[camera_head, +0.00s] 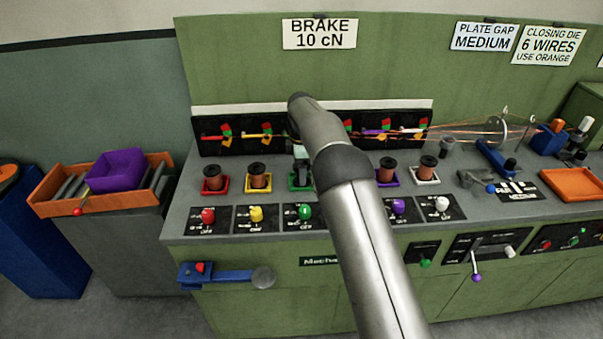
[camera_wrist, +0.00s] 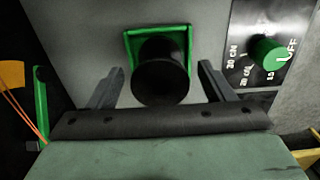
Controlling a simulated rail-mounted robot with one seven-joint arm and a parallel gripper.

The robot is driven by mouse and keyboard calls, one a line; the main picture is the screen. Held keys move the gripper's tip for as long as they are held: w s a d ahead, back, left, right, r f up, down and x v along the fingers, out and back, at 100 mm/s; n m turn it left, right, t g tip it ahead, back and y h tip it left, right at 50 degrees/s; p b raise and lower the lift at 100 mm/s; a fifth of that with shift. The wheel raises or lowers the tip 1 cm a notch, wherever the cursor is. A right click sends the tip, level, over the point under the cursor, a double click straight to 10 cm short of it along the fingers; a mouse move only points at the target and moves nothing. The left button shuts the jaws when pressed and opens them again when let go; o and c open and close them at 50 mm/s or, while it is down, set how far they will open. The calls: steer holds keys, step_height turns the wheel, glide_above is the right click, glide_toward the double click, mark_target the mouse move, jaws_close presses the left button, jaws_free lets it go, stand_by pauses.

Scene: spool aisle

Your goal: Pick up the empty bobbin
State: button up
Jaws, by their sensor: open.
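The empty bobbin (camera_wrist: 160,82) is black with a round flange, and no copper shows on it. It stands in a green square holder (camera_wrist: 131,48) in the wrist view. My gripper (camera_wrist: 158,72) is open, with one finger on each side of the bobbin. I cannot tell how far down the fingers reach along it, and I see no clear contact. In the head view my gripper (camera_head: 300,152) is over the green holder (camera_head: 293,184), and the bobbin there is mostly hidden by my gripper and arm.
Copper-wound bobbins stand in the red (camera_head: 213,178), yellow (camera_head: 259,177), purple (camera_head: 386,170) and white (camera_head: 427,168) holders. A green knob (camera_wrist: 266,50) is right of the bobbin in the wrist view. Orange wires (camera_wrist: 18,108) run at its left. An orange tray (camera_head: 572,184) lies at the right.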

steer(key=shift+f, duration=0.85)
steer(key=c, duration=1)
steer(key=shift+c, duration=0.2)
steer(key=shift+r, duration=0.15)
